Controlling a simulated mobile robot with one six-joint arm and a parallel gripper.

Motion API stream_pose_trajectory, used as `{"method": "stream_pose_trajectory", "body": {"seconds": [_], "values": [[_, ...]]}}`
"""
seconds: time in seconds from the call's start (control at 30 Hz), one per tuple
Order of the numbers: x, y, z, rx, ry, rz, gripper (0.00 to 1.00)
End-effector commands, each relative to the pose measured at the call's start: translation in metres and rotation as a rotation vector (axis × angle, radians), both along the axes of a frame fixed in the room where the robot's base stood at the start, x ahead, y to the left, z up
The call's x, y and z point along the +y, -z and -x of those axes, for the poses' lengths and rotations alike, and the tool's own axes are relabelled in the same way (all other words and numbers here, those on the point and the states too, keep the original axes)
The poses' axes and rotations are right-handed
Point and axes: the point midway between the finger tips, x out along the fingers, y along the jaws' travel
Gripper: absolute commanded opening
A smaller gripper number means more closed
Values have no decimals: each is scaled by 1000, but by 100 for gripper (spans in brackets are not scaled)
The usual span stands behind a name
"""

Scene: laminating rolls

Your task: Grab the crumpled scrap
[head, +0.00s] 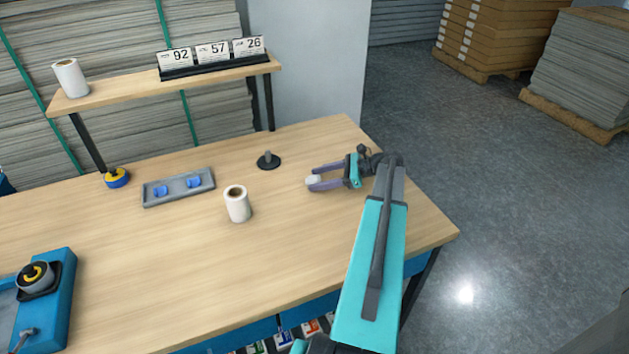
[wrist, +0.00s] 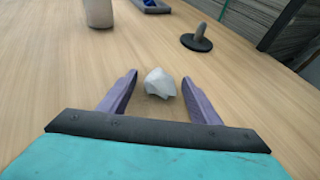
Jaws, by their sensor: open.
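The crumpled scrap is a small white, faceted lump on the wooden table; it shows in the wrist view (wrist: 160,83) and in the head view (head: 313,180). My gripper (head: 311,182) is low over the right part of the table, its purple fingers spread apart. In the wrist view my gripper (wrist: 158,78) has one finger on each side of the scrap, near the fingertips. A gap shows between the scrap and each finger. Nothing is held.
A white roll (head: 237,204) stands left of my gripper, and a black-based peg (head: 268,160) stands behind it. A grey tray with blue pieces (head: 178,187) and a blue machine (head: 42,300) are farther left. A shelf (head: 130,89) runs along the back.

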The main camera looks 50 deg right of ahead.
Motion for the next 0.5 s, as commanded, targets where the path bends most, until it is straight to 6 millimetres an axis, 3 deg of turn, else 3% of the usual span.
{"method": "stream_pose_trajectory", "body": {"seconds": [0.03,0.3,0.5], "values": [[0,0,0,0,0,0,57],[0,0,0,0,0,0,15],[0,0,0,0,1,0,15]]}}
